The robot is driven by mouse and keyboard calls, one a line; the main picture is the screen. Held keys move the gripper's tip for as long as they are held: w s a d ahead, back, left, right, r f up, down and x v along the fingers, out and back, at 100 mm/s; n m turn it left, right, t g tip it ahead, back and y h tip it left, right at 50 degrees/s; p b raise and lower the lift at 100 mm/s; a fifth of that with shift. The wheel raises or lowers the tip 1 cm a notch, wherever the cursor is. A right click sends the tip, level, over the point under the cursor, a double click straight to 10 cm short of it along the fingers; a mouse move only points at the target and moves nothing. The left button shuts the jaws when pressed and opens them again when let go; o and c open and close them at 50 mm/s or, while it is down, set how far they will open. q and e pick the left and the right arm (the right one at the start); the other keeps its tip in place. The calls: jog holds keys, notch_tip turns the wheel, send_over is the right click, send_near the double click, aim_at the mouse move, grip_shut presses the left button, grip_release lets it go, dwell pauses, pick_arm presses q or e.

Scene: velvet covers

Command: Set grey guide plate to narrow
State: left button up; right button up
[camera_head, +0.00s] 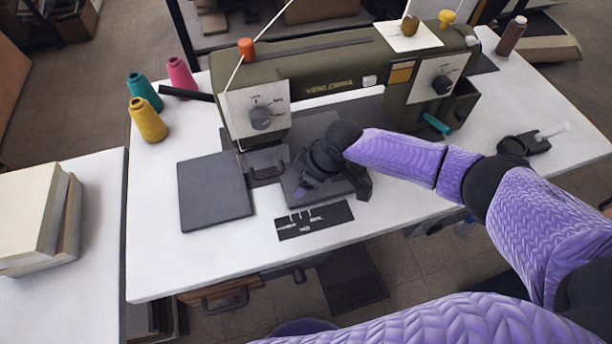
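The olive sewing machine (325,78) stands on a white table. A dark grey square plate (214,190) lies flat to the left of the needle area. A second grey plate (297,198) lies to its right, partly hidden under my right gripper; I cannot tell which of the two is the guide plate. A black strip with white marks (314,221) lies just in front of the second plate. My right gripper (304,188) points down over or at this second plate; its fingers are dark and bunched, so contact and opening are unclear. My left gripper is not in view.
Yellow (148,120), teal (144,91) and pink (181,77) thread cones stand at the table's left back. A dial (261,117) is on the machine's left end. A small black tray (526,145) lies at right. The table's front left is clear.

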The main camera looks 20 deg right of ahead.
jog(key=p+v, duration=0.4)
jog(key=v, duration=0.6)
jog(key=shift+f, duration=0.1)
